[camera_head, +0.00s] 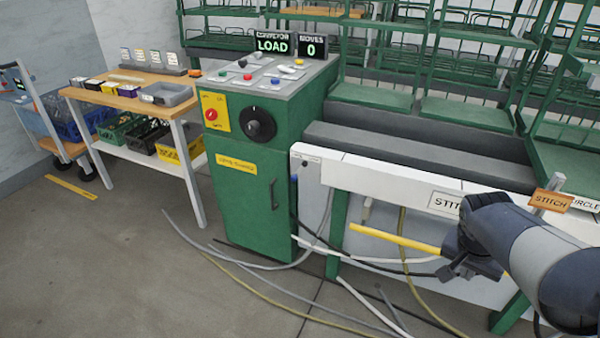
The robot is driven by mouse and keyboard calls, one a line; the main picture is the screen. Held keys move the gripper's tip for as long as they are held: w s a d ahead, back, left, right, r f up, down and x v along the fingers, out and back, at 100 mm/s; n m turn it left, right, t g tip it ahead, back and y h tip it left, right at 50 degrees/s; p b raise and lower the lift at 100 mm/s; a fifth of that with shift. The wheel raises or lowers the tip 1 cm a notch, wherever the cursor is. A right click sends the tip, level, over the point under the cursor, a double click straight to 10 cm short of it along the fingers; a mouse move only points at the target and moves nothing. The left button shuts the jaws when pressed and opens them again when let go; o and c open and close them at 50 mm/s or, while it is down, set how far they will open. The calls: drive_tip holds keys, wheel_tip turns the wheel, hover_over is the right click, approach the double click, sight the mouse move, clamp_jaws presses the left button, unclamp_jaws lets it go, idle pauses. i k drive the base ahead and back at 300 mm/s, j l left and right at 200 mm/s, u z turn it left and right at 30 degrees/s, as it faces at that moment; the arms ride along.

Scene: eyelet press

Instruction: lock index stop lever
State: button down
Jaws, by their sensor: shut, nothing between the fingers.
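No part that I can clearly tell as the index stop lever shows in the head view. The green control cabinet (250,195) has a black rotary knob (258,125) and a red button on a yellow plate (213,112) on its front. Buttons and small knobs sit on its grey sloped top. A yellow bar (395,238) sticks out left of my gripper, below the white rail; what it belongs to is unclear. My gripper (452,270) is at the lower right, in front of the white panel, well away from the cabinet. It is shut and empty.
The white rail (375,180) with hanging signs runs right from the cabinet. Hoses and cables (290,285) lie on the floor before it. A wooden-topped bench (125,100) with trays and crates stands left. Green wire racks (470,60) fill the back. The left foreground floor is clear.

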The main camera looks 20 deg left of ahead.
sight(294, 178)
drive_tip(key=i+j+u, duration=0.3)
drive_tip(key=i+j, duration=0.35)
drive_tip(key=j, duration=0.3)
drive_tip(key=i+j+u, duration=0.3)
drive_tip(key=i+j, duration=0.4)
drive_tip(key=j, duration=0.15)
